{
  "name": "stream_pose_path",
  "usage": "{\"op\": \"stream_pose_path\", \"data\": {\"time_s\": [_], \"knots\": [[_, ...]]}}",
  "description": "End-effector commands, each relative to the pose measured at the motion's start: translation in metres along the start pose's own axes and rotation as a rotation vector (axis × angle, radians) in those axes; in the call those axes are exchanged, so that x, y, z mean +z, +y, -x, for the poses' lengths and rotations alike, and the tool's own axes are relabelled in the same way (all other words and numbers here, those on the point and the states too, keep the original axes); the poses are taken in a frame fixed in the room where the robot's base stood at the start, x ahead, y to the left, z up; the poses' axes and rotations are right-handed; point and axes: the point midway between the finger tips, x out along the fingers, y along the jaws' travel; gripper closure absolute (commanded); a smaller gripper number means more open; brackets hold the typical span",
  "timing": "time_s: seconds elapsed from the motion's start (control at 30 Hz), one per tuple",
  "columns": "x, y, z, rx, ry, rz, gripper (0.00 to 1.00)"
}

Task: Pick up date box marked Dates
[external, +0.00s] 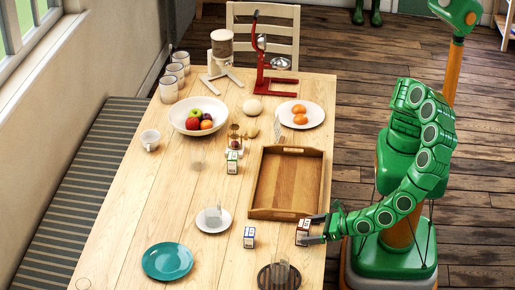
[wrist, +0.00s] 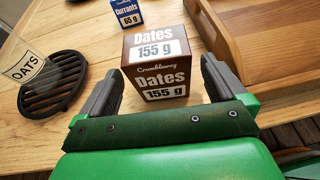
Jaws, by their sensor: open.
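The date box (wrist: 158,64) is a small brown box with white labels reading "Dates 155 g". In the wrist view it stands upright on the table, just ahead of and between the fingertips of my gripper (wrist: 160,82). In the external view the date box (external: 302,231) stands near the table's right edge, with my gripper (external: 314,229) reaching to it from the right. The fingers are open, one on each side of the box. I cannot tell whether either finger touches it.
A wooden tray (external: 285,213) lies just behind the date box. A blue-labelled currants box (external: 249,237) stands to its left. A teal plate (external: 167,261) lies further left.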

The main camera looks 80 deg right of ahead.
Motion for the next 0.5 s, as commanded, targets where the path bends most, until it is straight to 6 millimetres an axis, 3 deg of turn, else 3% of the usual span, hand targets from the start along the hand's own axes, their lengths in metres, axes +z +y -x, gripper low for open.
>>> {"op": "stream_pose_path", "data": {"time_s": [0.3, 0.5], "knots": [[0.003, -0.002, -0.035, -0.004, 0.001, 0.000, 0.02], [0.003, -0.001, -0.046, -0.002, 0.001, 0.000, 0.02]]}}
